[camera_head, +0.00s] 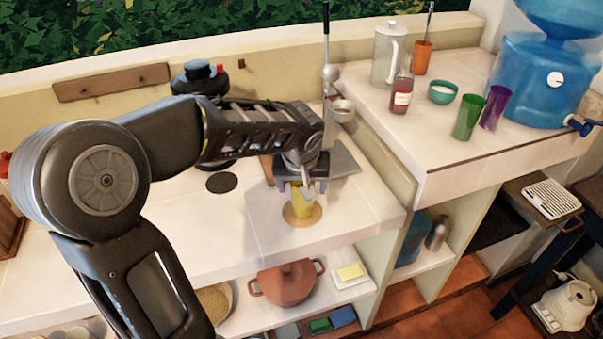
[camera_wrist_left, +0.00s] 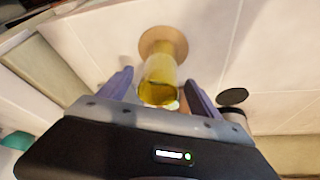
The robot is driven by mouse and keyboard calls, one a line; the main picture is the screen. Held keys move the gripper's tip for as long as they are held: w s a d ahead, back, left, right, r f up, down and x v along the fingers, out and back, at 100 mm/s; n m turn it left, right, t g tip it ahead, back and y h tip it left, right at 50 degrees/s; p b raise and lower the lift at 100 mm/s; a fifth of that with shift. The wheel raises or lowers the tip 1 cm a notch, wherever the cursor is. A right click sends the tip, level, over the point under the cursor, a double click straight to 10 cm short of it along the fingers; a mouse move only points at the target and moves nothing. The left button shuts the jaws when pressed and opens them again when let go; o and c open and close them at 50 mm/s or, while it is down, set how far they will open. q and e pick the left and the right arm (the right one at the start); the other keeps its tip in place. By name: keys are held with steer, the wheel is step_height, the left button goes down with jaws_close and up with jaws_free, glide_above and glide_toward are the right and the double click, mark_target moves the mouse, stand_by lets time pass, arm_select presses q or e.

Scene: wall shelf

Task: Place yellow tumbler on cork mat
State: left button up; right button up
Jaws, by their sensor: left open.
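The yellow tumbler (camera_head: 297,204) stands upright on the round cork mat (camera_head: 302,219) on the white tiled counter. In the left wrist view the tumbler (camera_wrist_left: 160,78) has its far end over the middle of the cork mat (camera_wrist_left: 158,34). My left gripper (camera_head: 302,186) is open above the counter, with its fingers on either side of the tumbler's upper part. In the left wrist view gaps show between the tumbler and both fingers of the gripper (camera_wrist_left: 160,80). My right gripper is out of view.
A dark round mat (camera_head: 221,182) lies left of the cork mat. A grey board (camera_head: 343,160) lies behind the gripper. Green (camera_head: 468,117) and purple (camera_head: 494,107) tumblers, a teal bowl (camera_head: 442,93) and a bottle (camera_head: 401,93) stand on the raised counter at right.

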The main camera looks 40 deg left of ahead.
arm_select(q)
steer(key=v, duration=0.7)
steer(key=shift+r+b, duration=0.3)
steer(key=shift+r, duration=0.05)
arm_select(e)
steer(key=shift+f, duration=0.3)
arm_select(q)
steer(key=shift+s, duration=0.1)
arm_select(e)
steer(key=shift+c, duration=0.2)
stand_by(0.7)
